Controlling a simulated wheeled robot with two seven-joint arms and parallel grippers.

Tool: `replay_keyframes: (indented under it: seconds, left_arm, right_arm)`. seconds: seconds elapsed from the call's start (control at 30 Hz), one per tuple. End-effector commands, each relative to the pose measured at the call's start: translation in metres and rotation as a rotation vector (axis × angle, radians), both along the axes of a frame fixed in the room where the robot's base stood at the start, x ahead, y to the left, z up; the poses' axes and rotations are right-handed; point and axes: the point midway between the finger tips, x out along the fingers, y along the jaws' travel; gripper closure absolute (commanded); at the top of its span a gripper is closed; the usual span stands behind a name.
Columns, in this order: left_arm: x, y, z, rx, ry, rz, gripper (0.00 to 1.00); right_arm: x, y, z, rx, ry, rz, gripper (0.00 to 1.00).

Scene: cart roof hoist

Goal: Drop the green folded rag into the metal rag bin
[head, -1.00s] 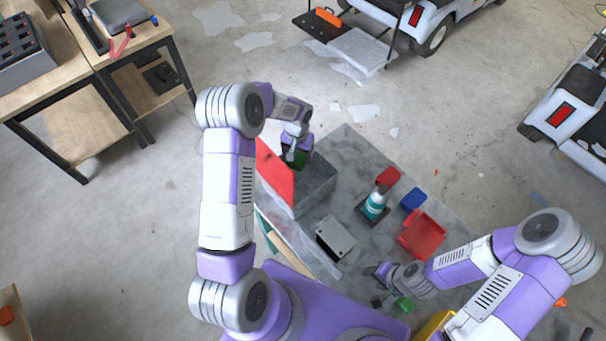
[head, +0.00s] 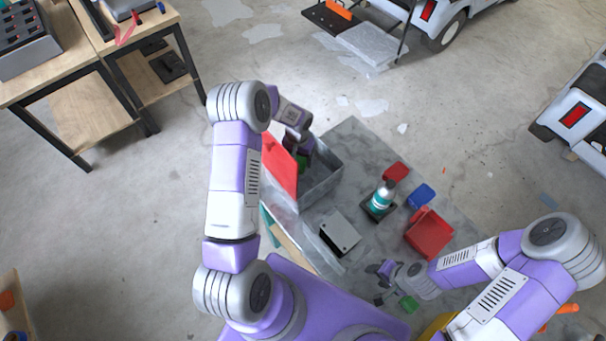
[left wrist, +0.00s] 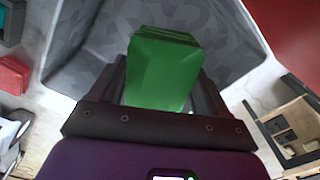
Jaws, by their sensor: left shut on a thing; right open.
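The green folded rag (left wrist: 163,68) is between the fingers of my left gripper (left wrist: 160,95), which is shut on it. In the head view only a small green part of the rag (head: 302,163) shows beside my left gripper (head: 301,150). The grey metal rag bin (head: 322,186) stands on the table with its red lid (head: 280,166) tilted up on the left. My left gripper is at the bin's opening, and the bin's grey inside walls (left wrist: 225,40) surround the rag in the wrist view. My right gripper (head: 383,284) is open and low over the front of the table.
On the grey table (head: 355,140) are a teal-labelled bottle (head: 382,197), a red open bin (head: 430,234), a blue piece (head: 421,195), a red piece (head: 396,171) and a metal plate (head: 340,232). A green block (head: 408,304) lies near my right gripper.

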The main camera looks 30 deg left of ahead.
Motion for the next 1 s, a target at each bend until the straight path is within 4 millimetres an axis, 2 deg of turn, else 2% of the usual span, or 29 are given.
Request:
replay_keyframes:
  seconds: [0.13, 0.17, 0.3, 0.53, 0.63, 0.77, 1.0]
  left_arm:
    - [0.000, 0.000, 0.001, 0.000, 0.000, 0.000, 0.52]
    - [0.000, 0.000, 0.001, 0.000, 0.000, 0.000, 0.21]
    - [0.000, 0.000, 0.001, 0.000, 0.000, 0.000, 0.00]
    - [0.000, 0.000, 0.002, 0.000, 0.000, -0.001, 0.00]
    - [0.000, 0.000, 0.009, 0.000, 0.000, -0.001, 0.00]
    - [0.000, 0.000, 0.033, 0.001, -0.001, -0.002, 0.00]
    - [0.000, 0.000, 0.086, 0.001, -0.002, -0.001, 0.00]
  right_arm:
    - [0.000, 0.000, 0.001, 0.000, 0.000, 0.000, 0.48]
    - [0.000, 0.000, 0.001, 0.000, 0.000, 0.000, 0.48]
    - [0.000, 0.000, 0.001, 0.000, 0.000, 0.000, 0.48]
    - [0.000, 0.000, 0.001, 0.000, 0.000, 0.000, 0.48]
    - [0.000, 0.000, 0.006, 0.000, 0.000, 0.000, 0.48]
    - [0.000, 0.000, 0.018, 0.000, 0.000, 0.000, 0.48]
    - [0.000, 0.000, 0.047, 0.000, 0.000, 0.000, 0.48]
